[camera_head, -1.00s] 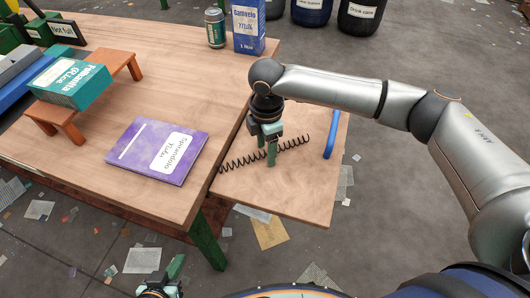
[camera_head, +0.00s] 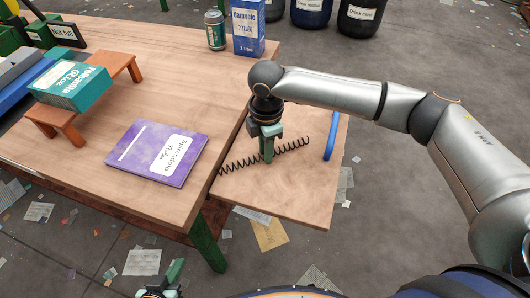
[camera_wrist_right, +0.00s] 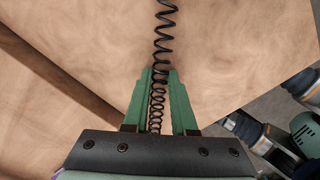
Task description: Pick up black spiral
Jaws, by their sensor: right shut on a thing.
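The black spiral (camera_head: 290,147) lies on the lower wooden side board at the right of the table. My right gripper (camera_head: 267,158) is down over the middle of the spiral, fingers pointing down. In the right wrist view the spiral (camera_wrist_right: 164,40) runs up and away from between the green fingers of my right gripper (camera_wrist_right: 157,90), which are shut on it. The spiral appears to be still at the board's surface. My left gripper (camera_head: 160,285) shows at the bottom edge, away from the table; its fingers are partly cut off.
The side board (camera_head: 285,200) is otherwise clear, with a blue handle (camera_head: 330,136) at its right. On the table (camera_head: 200,75) are a purple book (camera_head: 150,158), a teal box (camera_head: 72,87) on a small stand, a can (camera_head: 215,30) and a blue carton (camera_head: 248,28).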

